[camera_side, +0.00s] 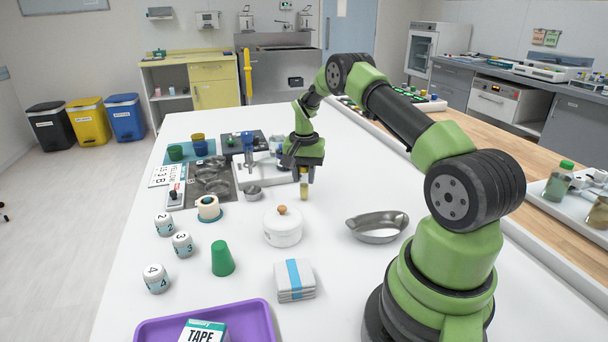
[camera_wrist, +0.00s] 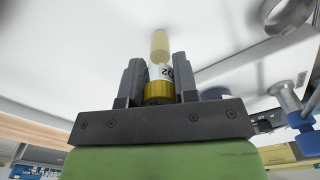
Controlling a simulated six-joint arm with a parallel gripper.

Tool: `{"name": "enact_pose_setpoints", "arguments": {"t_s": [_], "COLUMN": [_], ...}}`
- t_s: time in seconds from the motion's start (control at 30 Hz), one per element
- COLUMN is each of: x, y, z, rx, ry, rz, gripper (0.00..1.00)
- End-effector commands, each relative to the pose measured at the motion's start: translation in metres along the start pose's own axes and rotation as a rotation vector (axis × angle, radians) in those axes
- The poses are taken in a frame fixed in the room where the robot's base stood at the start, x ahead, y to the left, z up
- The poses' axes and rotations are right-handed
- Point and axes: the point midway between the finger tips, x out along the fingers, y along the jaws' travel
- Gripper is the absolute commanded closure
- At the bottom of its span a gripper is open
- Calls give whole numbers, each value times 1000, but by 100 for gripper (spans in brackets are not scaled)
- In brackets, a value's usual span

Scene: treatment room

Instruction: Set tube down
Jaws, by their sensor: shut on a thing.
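The tube (camera_wrist: 159,68) has a yellow cap, a white label with dark print and a yellowish end. In the wrist view it sits upright in line between the two fingers of my gripper (camera_wrist: 159,80), which is shut on it near the cap. In the side view my gripper (camera_side: 304,172) is over the far part of the white table (camera_side: 345,190), and the tube (camera_side: 304,190) hangs below it, upright. Whether its lower end touches the table I cannot tell.
A small metal cup (camera_side: 253,193) stands left of the tube. A white lidded pot (camera_side: 283,228) and a metal kidney dish (camera_side: 378,228) stand nearer the camera. The table right of the tube is clear.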

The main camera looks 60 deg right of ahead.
Motion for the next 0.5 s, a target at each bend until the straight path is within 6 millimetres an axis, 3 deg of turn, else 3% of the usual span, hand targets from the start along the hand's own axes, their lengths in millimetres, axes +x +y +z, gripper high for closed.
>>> {"name": "enact_pose_setpoints", "arguments": {"t_s": [0.33, 0.37, 0.43, 0.5], "x": [3, 3, 3, 2], "y": [0, 0, 0, 0], "z": [0, 0, 0, 0], "rx": [0, 0, 0, 0], "ry": [0, 0, 0, 0], "rz": [0, -1, -1, -1], "gripper": [95, 66, 49, 47]}}
